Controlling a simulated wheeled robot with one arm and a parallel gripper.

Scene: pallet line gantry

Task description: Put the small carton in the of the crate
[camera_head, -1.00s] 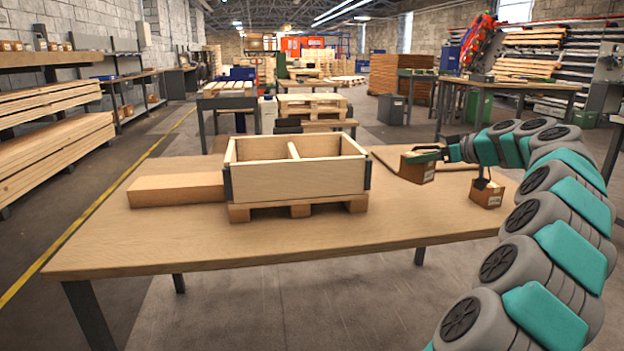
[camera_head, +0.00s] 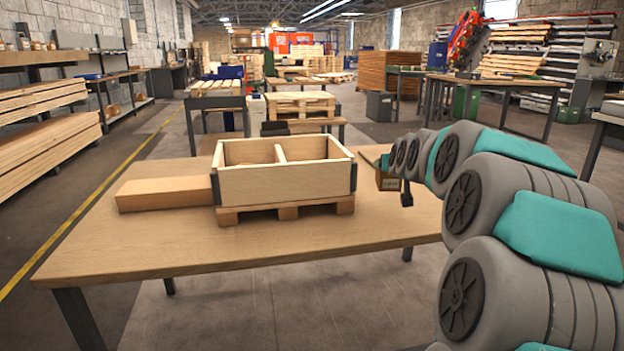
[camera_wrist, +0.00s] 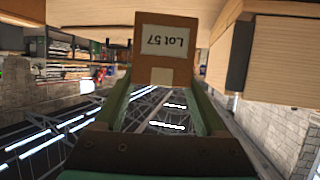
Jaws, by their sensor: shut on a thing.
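The small brown carton (camera_head: 388,183) is held by my gripper (camera_head: 384,163) just right of the crate, partly hidden behind my arm. In the wrist view the carton (camera_wrist: 150,70), with an upside-down "Lot 57" label, sits between my green fingers (camera_wrist: 165,95). The pale wooden crate (camera_head: 285,186) is open-topped, with a divider making left and right compartments. It stands on a small pallet on the table. Its wall and dark corner also show at the upper right of the wrist view (camera_wrist: 285,60). The compartment floors are mostly hidden.
A long brown box (camera_head: 165,193) lies left of the crate on the table (camera_head: 250,243). A small pallet (camera_head: 287,211) is under the crate. A flat board (camera_head: 372,153) lies at the back right. The table's front strip is clear. My arm covers the right side.

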